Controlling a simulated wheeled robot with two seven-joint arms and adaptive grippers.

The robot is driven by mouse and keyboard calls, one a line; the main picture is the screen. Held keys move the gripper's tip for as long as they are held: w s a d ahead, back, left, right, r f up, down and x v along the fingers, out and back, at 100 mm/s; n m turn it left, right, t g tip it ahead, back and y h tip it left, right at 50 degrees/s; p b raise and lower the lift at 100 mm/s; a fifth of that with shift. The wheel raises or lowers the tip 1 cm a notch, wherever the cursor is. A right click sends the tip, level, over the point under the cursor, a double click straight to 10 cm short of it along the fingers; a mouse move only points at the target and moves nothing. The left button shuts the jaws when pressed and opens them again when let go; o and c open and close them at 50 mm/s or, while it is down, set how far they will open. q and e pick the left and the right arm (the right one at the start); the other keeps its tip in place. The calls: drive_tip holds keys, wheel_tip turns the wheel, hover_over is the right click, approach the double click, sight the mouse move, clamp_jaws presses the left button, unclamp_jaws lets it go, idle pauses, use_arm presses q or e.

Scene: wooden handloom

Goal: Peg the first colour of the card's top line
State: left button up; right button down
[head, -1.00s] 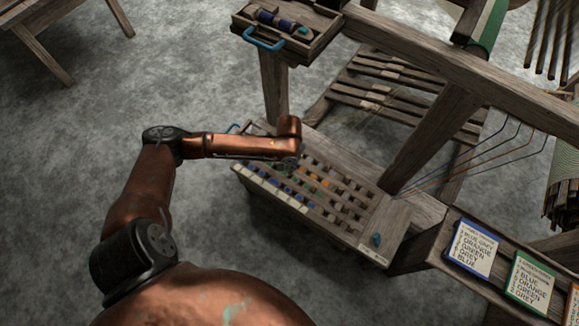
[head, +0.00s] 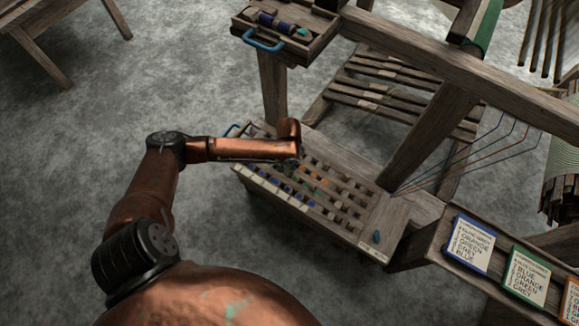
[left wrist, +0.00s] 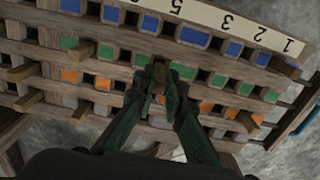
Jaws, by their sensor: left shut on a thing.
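The pegboard (head: 345,222) is a wooden box top with rows of holes and a pale strip along its near edge. Several wooden pegs (left wrist: 82,50) stand in the board. My left gripper (left wrist: 163,72) is over the green row, shut on a wooden peg (left wrist: 160,75); its lower end is hard to see. A blue-edged card (head: 473,246) and a green-edged card (head: 525,274) lie at right; their small top lines are unclear.
A wooden tray (head: 318,45) with a blue handle holds blue rolls at the top. Loom beams (head: 440,125) and coloured threads (head: 470,165) stand beyond the board. A blue knob (head: 377,236) sits at the board's right end.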

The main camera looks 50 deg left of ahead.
use_arm(q)
drive_tip(key=shift+f, duration=1.65)
drive_tip(key=o, duration=0.8)
drive_tip(key=shift+o, duration=0.2)
drive_tip(key=shift+r, duration=0.1)
wheel_tip(320, 180, up, 12)
drive_tip(key=shift+f, duration=0.1)
